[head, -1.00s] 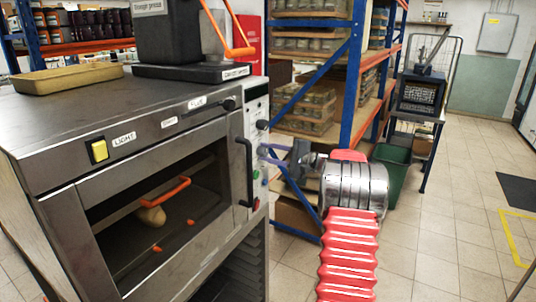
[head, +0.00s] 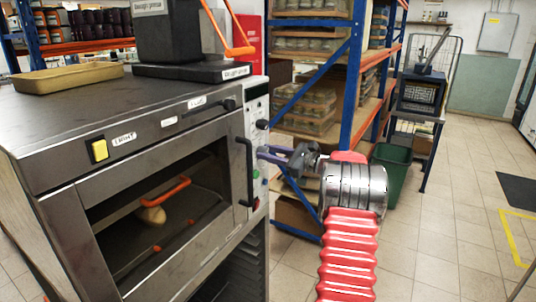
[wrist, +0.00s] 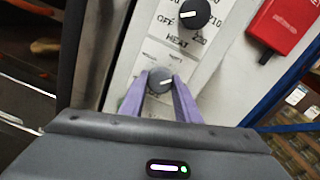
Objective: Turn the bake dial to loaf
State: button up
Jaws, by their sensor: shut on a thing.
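The bake dial (wrist: 160,80) is a small grey round knob with a white pointer line on the oven's pale control panel (wrist: 140,55). In the wrist view the pointer slants up and to the right. My gripper (wrist: 160,84) has its two purple fingers shut on the knob, one on each side. The lettering around this knob is too small and partly covered to read. In the head view my gripper (head: 262,153) reaches from the right to the oven's panel edge, and the dial is hidden there.
A black HEAT dial (wrist: 195,13) sits above the held knob, with a red box (wrist: 288,22) to its right. The oven (head: 150,180) has a closed glass door and a dark vertical handle (head: 246,170). A blue shelf rack (head: 352,90) stands behind my arm.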

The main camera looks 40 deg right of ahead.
jog(key=shift+a+f+m, duration=0.1)
jog(key=shift+f+m, duration=0.1)
jog(key=shift+m, duration=1.75)
jog(key=shift+a+f+m, duration=0.1)
jog(key=shift+f+m, duration=0.1)
jog(key=shift+m, duration=1.75)
jog(key=o, duration=1)
jog(key=shift+d+r, duration=0.1)
jog(key=shift+r, duration=0.1)
jog(key=shift+o, duration=0.2)
